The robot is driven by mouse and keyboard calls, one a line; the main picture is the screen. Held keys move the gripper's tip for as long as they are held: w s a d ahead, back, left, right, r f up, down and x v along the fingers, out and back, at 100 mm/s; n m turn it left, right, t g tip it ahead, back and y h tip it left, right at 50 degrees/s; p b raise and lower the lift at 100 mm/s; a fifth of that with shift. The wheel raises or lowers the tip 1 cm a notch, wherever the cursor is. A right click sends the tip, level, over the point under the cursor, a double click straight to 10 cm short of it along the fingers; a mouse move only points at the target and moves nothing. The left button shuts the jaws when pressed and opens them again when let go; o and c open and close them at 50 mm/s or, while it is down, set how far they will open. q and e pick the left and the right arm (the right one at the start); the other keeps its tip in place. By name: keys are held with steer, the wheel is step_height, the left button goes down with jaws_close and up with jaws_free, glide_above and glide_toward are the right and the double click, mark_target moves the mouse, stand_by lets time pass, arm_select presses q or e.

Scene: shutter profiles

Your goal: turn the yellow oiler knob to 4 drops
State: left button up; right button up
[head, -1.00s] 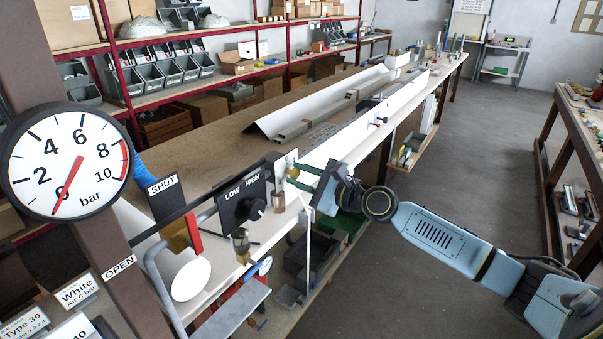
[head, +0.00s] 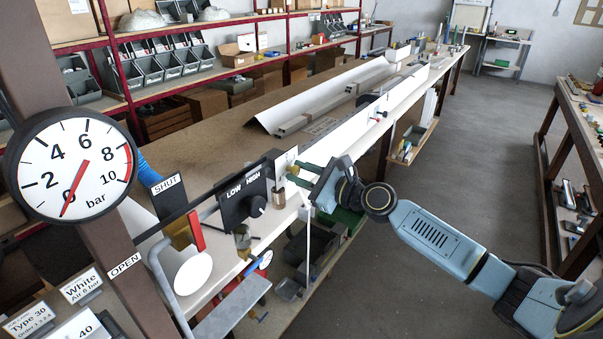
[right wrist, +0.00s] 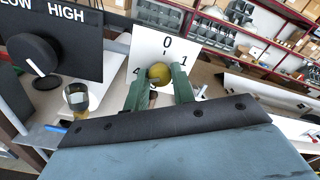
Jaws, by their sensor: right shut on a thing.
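The yellow oiler knob (right wrist: 159,73) sits on a white dial plate (right wrist: 150,45) in the right wrist view. The plate shows 0 at the top, 1 at right and a partly covered 4 at left. The lower plate is hidden. My right gripper (right wrist: 160,84) has its green fingers on either side of the knob, shut on it. In the head view the knob (head: 293,169) is small at the tips of my right gripper (head: 298,175). I cannot tell which number the knob points to. My left gripper is not in view.
Beside the plate is a black LOW/HIGH box with a round knob (head: 257,206). A glass-and-brass fitting (right wrist: 77,97) hangs nearby. A pressure gauge (head: 100,172) reads near 0 on a brown post. A red lever (head: 196,230) stands near the SHUT label.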

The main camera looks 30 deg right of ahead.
steer(key=o, duration=1)
steer(key=shift+s, duration=0.1)
steer(key=shift+b+v, duration=1.85)
steer(key=shift+v, duration=4.75)
